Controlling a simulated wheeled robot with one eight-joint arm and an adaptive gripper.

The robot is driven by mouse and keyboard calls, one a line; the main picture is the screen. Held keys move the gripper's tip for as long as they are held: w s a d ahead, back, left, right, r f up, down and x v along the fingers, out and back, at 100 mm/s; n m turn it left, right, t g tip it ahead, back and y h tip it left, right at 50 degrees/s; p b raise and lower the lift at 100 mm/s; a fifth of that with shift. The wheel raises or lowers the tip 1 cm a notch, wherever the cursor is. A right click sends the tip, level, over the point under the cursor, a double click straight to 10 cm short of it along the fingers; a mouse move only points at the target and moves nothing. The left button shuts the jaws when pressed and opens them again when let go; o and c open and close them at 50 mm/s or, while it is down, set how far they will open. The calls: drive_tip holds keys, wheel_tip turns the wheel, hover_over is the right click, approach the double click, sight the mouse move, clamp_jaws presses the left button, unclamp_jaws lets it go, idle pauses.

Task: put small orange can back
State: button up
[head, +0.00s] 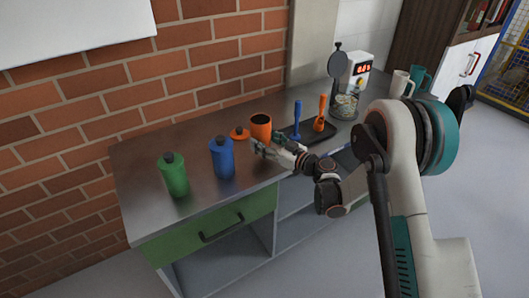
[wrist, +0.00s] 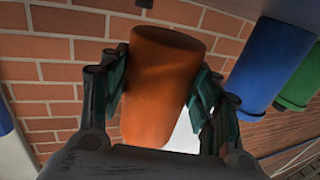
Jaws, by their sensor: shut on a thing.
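The small orange can (head: 261,126) is at the back of the metal counter, its open dark top showing. My gripper (head: 265,147) reaches it from the front right and is shut on it. In the wrist view the can (wrist: 160,85) fills the space between the two fingers, which press on its sides. My gripper hides part of its base in the head view, so I cannot tell if it touches the counter.
A blue bottle (head: 222,158) and a green bottle (head: 173,175) stand to the left. A dark tray (head: 300,137) holds a blue tool (head: 297,118) and an orange tool (head: 320,115). A glass jar (head: 344,106), a white device and mugs are farther right. The counter's left end is clear.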

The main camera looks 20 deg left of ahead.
drive_tip(key=shift+f+b, duration=0.7)
drive_tip(key=shift+f, duration=1.3)
drive_tip(key=shift+f, duration=0.1)
drive_tip(key=o, duration=1.4)
drive_tip(key=shift+s+d, duration=0.1)
drive_tip(key=shift+d, duration=0.15)
drive_tip(key=p+v, duration=0.2)
drive_tip(key=v, duration=0.9)
drive_tip(key=shift+d, duration=0.2)
